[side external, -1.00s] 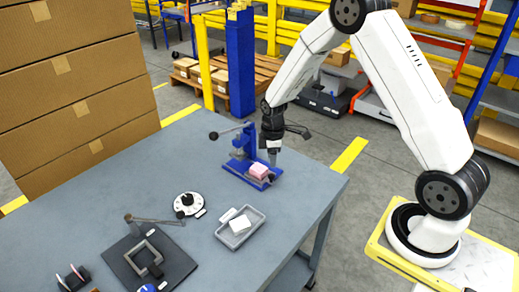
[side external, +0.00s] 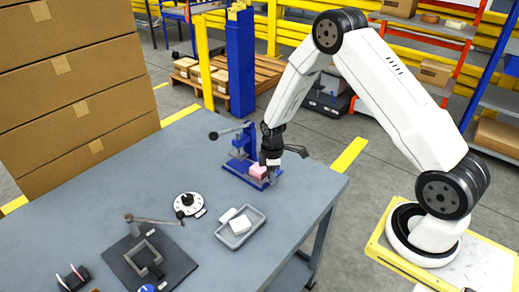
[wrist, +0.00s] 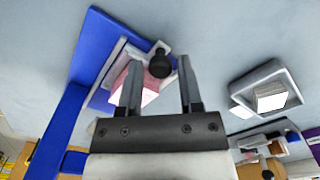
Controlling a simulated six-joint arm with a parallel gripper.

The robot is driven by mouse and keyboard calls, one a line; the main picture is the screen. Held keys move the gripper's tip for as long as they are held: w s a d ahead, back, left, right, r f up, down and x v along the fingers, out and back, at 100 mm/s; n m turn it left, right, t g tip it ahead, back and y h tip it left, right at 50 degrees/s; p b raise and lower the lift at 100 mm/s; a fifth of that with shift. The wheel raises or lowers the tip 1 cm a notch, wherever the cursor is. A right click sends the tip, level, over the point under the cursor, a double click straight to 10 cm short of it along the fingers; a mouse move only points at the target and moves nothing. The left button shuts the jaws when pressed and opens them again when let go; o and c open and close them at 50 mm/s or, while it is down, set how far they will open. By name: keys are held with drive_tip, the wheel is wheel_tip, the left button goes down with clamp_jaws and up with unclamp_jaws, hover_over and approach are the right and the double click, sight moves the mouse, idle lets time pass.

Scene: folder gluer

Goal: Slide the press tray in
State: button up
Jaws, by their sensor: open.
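The blue press (side external: 240,150) stands near the far right of the table. Its pale press tray (wrist: 113,68) lies on the blue base and carries a pink block (side external: 258,172), also seen in the wrist view (wrist: 147,94). A round black knob (wrist: 160,64) is at the tray's outer end. My gripper (side external: 271,183) is low at the front of the press. In the wrist view my gripper (wrist: 157,62) is open, with the knob showing between its fingertips. I cannot tell whether the fingers touch it. The left finger hides part of the pink block.
A grey open tray (side external: 250,237) with a white block (side external: 240,224) stands nearer on the table. A white dial disc (side external: 187,204) and a dark plate with a metal frame (side external: 165,270) lie to its left. The press lever (side external: 228,132) sticks out to the left.

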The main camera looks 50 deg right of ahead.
clamp_jaws()
idle(1.3)
